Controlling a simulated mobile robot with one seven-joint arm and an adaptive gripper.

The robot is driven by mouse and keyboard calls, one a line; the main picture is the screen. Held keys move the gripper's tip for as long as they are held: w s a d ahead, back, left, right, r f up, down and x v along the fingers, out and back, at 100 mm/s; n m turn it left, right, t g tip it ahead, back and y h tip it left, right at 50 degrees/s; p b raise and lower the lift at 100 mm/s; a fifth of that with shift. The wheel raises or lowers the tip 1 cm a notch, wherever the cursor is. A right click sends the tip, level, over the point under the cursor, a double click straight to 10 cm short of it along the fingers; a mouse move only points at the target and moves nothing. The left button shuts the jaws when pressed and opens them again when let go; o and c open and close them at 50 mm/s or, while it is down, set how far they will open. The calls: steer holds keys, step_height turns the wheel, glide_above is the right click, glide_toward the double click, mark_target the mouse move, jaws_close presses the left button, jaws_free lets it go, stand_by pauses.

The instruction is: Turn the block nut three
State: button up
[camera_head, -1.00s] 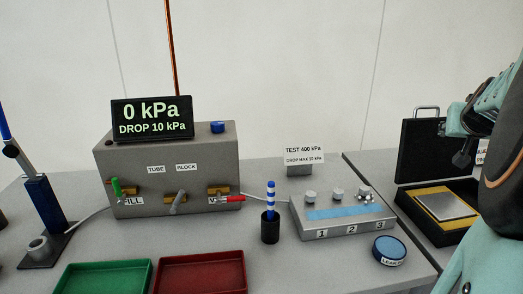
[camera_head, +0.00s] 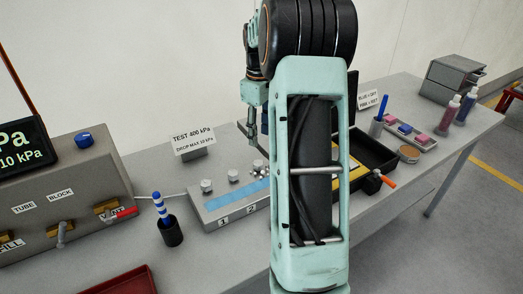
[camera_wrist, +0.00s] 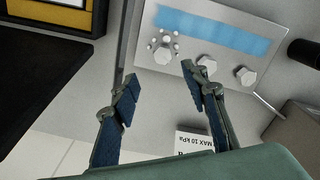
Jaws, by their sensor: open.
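The grey test block (camera_head: 213,211) with a blue strip stands on the table in the head view, its labels 1 and 2 showing. Nut three (camera_wrist: 163,48) is the leftmost nut in the wrist view, ringed by small pale beads. The middle nut (camera_wrist: 207,64) and the far nut (camera_wrist: 245,76) have none. My gripper (camera_wrist: 160,74) is open and empty. Its fingers are apart, with nut three beyond the fingertips near the gap; no contact shows. In the head view my arm covers label 3 and the right end of the block.
A sign (camera_head: 193,140) stands behind the block, close to my right finger in the wrist view. A cup with a striped stick (camera_head: 170,231) stands to the left. An open black case (camera_head: 376,155) lies to the right, beside my arm.

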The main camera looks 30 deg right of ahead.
mark_target(259, 163)
step_height(259, 163, down, 11)
steer(key=shift+a+r, duration=0.1)
steer(key=shift+a, duration=0.05)
stand_by(0.4)
steer(key=shift+c, duration=0.5)
jaws_close()
